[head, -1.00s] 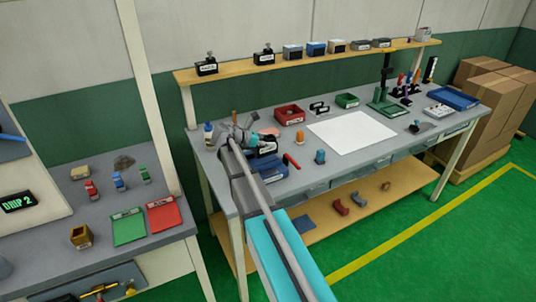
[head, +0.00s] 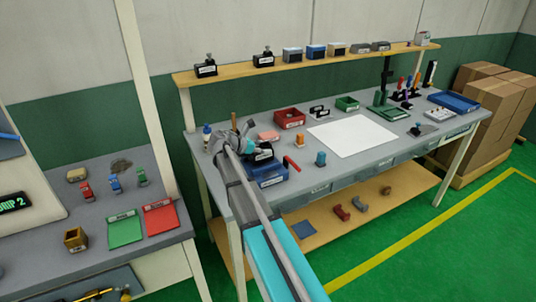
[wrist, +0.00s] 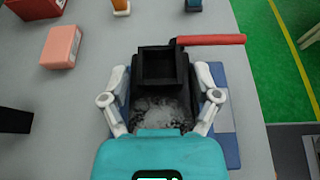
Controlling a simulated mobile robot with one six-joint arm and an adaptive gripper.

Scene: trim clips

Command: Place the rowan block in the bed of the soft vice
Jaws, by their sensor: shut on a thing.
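The soft vice has a blue base (head: 268,180) with a white label, at the left front of the bench. The base also shows in the wrist view (wrist: 231,140). Its red handle (wrist: 212,40) points right there. My gripper (wrist: 162,76) is over the vice, its fingers shut on the two sides of a dark block (wrist: 160,108) with a mottled grey face, apparently the rowan block. A black square frame (wrist: 160,68) stands just beyond it. In the head view my gripper (head: 243,146) partly hides the block. I cannot tell whether the block touches the bed.
A pink block (wrist: 61,46) and a red bin (head: 290,118) stand behind the vice. A white sheet (head: 352,135) lies mid-bench. A shelf (head: 300,66) with labelled items runs along the back.

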